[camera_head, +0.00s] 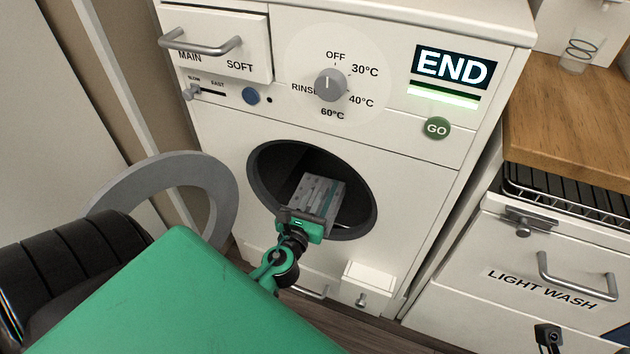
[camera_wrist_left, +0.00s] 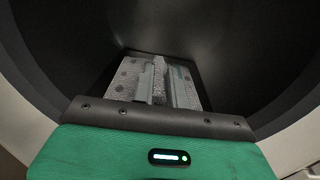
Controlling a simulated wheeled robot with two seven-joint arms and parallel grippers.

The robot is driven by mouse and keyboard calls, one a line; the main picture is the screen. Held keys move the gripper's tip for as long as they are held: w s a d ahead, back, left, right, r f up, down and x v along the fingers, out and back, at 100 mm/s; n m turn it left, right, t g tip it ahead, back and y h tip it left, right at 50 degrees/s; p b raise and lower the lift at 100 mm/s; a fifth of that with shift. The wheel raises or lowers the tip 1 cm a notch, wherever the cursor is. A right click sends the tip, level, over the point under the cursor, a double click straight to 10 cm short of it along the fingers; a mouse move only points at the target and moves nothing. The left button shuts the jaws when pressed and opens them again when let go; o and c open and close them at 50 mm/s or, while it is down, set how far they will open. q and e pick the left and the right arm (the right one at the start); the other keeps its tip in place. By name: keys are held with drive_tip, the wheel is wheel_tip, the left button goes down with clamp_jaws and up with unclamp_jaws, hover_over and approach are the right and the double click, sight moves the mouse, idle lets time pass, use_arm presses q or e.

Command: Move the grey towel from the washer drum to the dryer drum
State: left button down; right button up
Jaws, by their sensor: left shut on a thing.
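The washer (camera_head: 400,190) stands in the head view with its round door (camera_head: 225,200) swung open to the left. My left gripper (camera_head: 312,208) is at the dark drum opening (camera_head: 262,178), reaching into it. It is shut on the grey towel (camera_head: 322,188), a folded bundle with dark spots and a teal stripe. In the left wrist view the towel (camera_wrist_left: 128,78) shows between and around the fingers, with the dark drum (camera_wrist_left: 235,55) around it. The fingers hide part of the towel. My right gripper and the dryer drum are not seen.
The washer display (camera_head: 453,67) reads END. A green GO button (camera_head: 436,128) and a dial (camera_head: 331,84) are on its front. At right stand a wooden counter (camera_head: 570,115), a wire rack (camera_head: 570,200) and a LIGHT WASH drawer (camera_head: 520,260).

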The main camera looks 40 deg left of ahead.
use_arm(q)
drive_tip(key=shift+b+v, duration=0.65)
drive_tip(key=shift+v, duration=1.65)
drive_tip(key=a+b+v, duration=0.1)
drive_tip(key=b+v, duration=0.5)
drive_tip(key=v, duration=0.5)
drive_tip(key=shift+s, duration=0.55)
drive_tip(key=shift+w+d, duration=0.15)
